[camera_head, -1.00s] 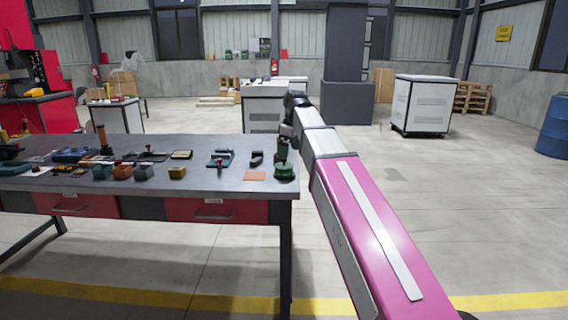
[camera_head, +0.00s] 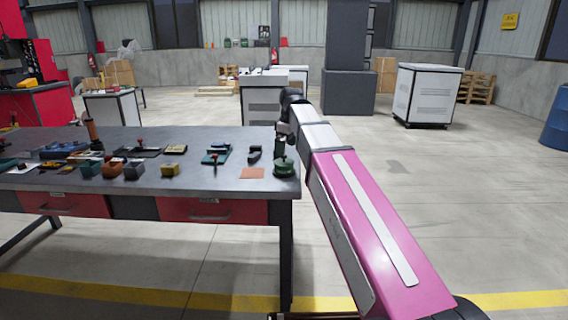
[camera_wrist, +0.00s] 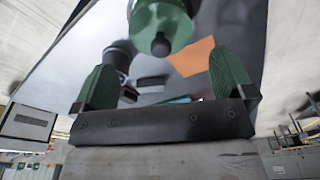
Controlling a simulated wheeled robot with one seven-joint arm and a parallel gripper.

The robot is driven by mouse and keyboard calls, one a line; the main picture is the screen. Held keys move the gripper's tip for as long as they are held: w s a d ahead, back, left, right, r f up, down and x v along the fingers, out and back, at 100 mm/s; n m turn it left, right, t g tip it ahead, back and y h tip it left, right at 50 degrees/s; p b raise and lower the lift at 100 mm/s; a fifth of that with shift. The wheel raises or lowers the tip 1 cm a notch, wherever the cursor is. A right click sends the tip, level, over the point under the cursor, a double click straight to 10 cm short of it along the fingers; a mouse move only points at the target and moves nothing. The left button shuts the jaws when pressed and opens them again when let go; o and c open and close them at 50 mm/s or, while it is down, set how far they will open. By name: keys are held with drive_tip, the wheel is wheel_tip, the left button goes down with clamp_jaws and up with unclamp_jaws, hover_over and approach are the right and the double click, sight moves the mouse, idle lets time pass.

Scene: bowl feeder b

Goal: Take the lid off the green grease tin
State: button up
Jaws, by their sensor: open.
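The green grease tin (camera_head: 285,169) stands at the right front corner of the grey workbench (camera_head: 230,184). In the wrist view, the round green tin (camera_wrist: 172,20) shows at the top, with a dark knob (camera_wrist: 160,46) on its lid. The lid appears to sit on the tin. My gripper (camera_head: 281,148) is just above the tin in the head view, pointing down. In the wrist view my gripper (camera_wrist: 163,72) has its green fingers wide apart, with nothing held between them. The tin lies off beyond the fingertips; the exact gap cannot be told.
An orange square (camera_head: 252,173) lies left of the tin. The floor right of the bench is open.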

sight(284, 159)
drive_tip(key=shift+w+a+f, duration=0.1)
drive_tip(key=shift+a+f, duration=0.1)
drive_tip(key=shift+f, duration=1.15)
drive_tip(key=shift+w+a+f, duration=0.1)
drive_tip(key=shift+a+f, duration=0.05)
drive_tip(key=shift+f, duration=1.15)
drive_tip(key=c, duration=0.8)
